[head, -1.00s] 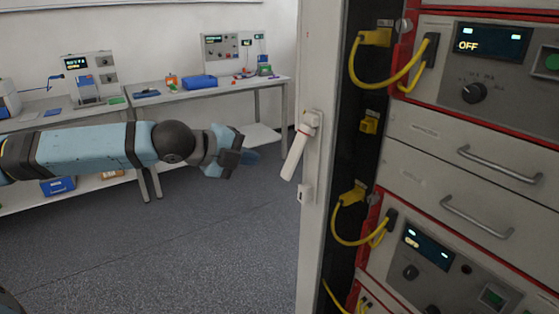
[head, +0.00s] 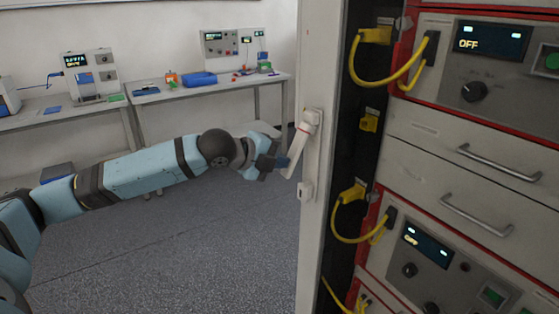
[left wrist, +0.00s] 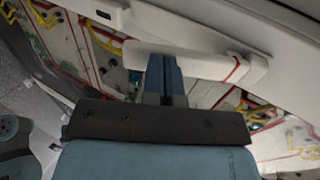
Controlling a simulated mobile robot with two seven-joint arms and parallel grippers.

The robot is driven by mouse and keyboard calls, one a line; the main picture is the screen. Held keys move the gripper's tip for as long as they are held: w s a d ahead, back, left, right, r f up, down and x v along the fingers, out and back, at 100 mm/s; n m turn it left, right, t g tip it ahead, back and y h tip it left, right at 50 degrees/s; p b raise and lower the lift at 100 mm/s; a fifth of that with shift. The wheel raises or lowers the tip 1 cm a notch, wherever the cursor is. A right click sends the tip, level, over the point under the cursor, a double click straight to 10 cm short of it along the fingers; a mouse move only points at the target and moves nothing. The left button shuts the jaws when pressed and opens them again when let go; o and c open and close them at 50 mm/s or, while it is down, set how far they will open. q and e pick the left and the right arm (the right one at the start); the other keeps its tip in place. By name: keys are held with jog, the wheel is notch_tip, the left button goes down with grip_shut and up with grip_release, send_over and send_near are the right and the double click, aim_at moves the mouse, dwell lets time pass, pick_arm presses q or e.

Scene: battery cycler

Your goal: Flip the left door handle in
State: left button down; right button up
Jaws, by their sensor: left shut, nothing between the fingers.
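The white left door handle (head: 302,143) is on the edge of the open cabinet door (head: 316,230). Its top end meets the door and its lower end stands out to the left at a slant. My left gripper (head: 283,163) is shut and empty, with its fingertips at the lower part of the handle. In the left wrist view the blue fingers (left wrist: 163,76) are together against or very close to the handle (left wrist: 212,63), which lies crosswise in front of them. Contact is hard to confirm. My right gripper is not in view.
The cabinet on the right holds red-framed cycler units (head: 470,70), drawers with handles (head: 478,212) and yellow cables (head: 385,80). Benches (head: 215,90) with instruments stand along the back wall. The floor (head: 200,255) left of the door is clear.

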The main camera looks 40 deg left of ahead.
aim_at(284, 170)
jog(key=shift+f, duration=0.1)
pick_arm(q)
jog(key=f+t+b, duration=0.1)
jog(key=w+f+t+b, duration=0.1)
jog(key=b, duration=0.1)
jog(key=shift+w+d+f+h, duration=0.1)
jog(key=shift+d+h, duration=0.2)
jog(key=shift+h, duration=0.1)
jog(key=shift+w+d+f+t+h+b, duration=0.15)
jog(key=shift+w+f+t+h+b, duration=0.3)
jog(key=shift+b, duration=0.75)
jog(key=shift+w+d+f+t+b, duration=0.1)
jog(key=shift+w+d+t+b, duration=0.1)
jog(key=shift+w+t+b, duration=0.5)
jog(key=shift+t+b, duration=0.45)
jog(key=shift+b, duration=0.25)
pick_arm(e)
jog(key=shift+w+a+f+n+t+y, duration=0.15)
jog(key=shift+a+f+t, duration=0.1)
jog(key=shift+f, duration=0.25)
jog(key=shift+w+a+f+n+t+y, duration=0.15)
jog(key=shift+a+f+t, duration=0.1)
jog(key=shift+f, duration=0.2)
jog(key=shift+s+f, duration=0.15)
